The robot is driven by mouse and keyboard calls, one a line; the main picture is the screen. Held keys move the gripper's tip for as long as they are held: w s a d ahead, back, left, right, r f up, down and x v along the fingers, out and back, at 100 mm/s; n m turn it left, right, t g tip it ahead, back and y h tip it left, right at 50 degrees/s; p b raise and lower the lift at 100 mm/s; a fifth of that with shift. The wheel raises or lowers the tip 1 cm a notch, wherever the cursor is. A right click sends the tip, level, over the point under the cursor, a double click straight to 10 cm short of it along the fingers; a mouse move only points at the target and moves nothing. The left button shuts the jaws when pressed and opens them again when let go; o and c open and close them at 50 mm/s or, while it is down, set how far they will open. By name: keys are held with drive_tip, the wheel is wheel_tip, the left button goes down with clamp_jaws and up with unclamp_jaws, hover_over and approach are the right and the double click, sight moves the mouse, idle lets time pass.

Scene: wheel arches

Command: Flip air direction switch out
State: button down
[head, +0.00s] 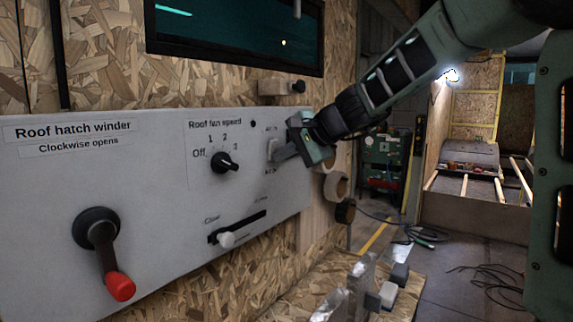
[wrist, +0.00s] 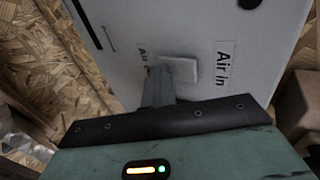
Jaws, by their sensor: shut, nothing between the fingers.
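The air direction switch is a pale rocker (head: 272,147) at the right end of the white panel (head: 160,220), partly behind my gripper in the head view. In the wrist view the switch (wrist: 180,69) sits between an "Air in" label (wrist: 222,66) on its right and a partly covered "Air o…" label (wrist: 145,60) on its left. My gripper (head: 281,155) is shut and empty. In the wrist view its fingertips (wrist: 159,72) are at the switch's left edge, on the "Air o…" side. I cannot tell whether they touch it.
The panel also has a fan speed knob (head: 224,162), a slider (head: 227,240) and a red-handled hatch winder (head: 103,250). Tape rolls (head: 336,186) hang right of the panel. A bench with clamps (head: 375,295) stands below.

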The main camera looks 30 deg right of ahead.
drive_tip(key=shift+w+a+r, duration=0.15)
drive_tip(key=shift+a+r, duration=0.1)
